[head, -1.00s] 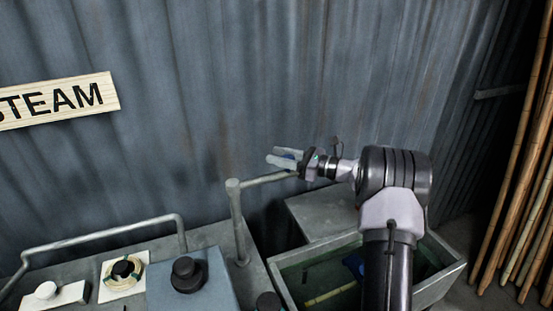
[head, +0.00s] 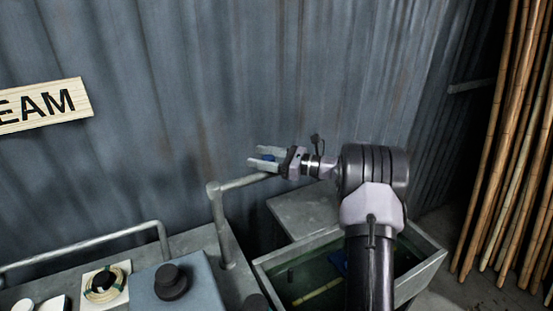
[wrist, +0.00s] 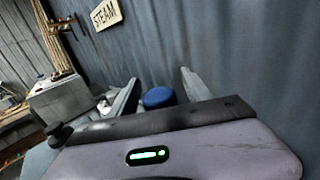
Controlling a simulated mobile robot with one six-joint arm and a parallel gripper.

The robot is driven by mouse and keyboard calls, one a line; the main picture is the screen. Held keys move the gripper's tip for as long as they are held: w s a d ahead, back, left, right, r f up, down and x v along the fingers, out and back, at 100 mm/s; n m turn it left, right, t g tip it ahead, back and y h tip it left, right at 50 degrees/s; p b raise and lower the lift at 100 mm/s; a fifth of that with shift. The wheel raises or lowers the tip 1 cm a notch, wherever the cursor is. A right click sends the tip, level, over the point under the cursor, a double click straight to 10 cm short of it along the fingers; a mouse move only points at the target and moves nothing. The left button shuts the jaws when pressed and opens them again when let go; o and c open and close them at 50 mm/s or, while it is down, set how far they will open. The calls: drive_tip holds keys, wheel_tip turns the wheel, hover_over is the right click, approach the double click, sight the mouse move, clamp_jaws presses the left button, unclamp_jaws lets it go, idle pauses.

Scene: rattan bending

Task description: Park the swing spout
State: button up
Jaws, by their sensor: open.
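The swing spout (head: 221,226) is a grey pipe with an upright post and an arm reaching right toward the trough. The arm's far end runs behind my gripper. My gripper (head: 258,157) is open, with its fingers pointing left above the spout arm. A blue knob (head: 268,157) shows between the fingers, apparently at the spout's end, though the join is hidden. In the wrist view, the blue knob (wrist: 158,97) sits between the two spread fingers of my gripper (wrist: 159,77), with gaps on both sides.
A grey trough (head: 420,272) of greenish water stands below my arm. A blue-grey box with a black knob (head: 172,281) and a pipe rail (head: 85,244) are at left. The corrugated wall (head: 200,90) is close behind. Bamboo poles (head: 505,150) lean at right.

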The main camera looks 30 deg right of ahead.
drive_tip(key=v, duration=1.6)
drive_tip(key=shift+s+d, duration=0.25)
drive_tip(key=s+a+f+n+g+h+b, duration=0.1)
drive_tip(key=s+a+n+g+b, duration=0.2)
drive_tip(key=a, duration=0.6)
drive_tip(key=s+a+n+g+h+b, duration=0.1)
drive_tip(key=a+n+g+b, duration=0.2)
drive_tip(key=a, duration=0.6)
drive_tip(key=s+a+f+n+g+h+b, duration=0.1)
drive_tip(key=s+a+n+g+b, duration=0.15)
drive_tip(key=a+n, duration=0.45)
drive_tip(key=s+a+f+n+h+b, duration=0.3)
drive_tip(key=s+a+f+n, duration=0.1)
drive_tip(key=s, duration=0.5)
drive_tip(key=s+a+f+n+h+b, duration=0.3)
drive_tip(key=s+a+f+n+h, duration=0.1)
drive_tip(key=s, duration=0.6)
drive_tip(key=shift+a+f+n+t, duration=0.5)
drive_tip(key=shift+a+n, duration=0.45)
drive_tip(key=shift+n, duration=0.25)
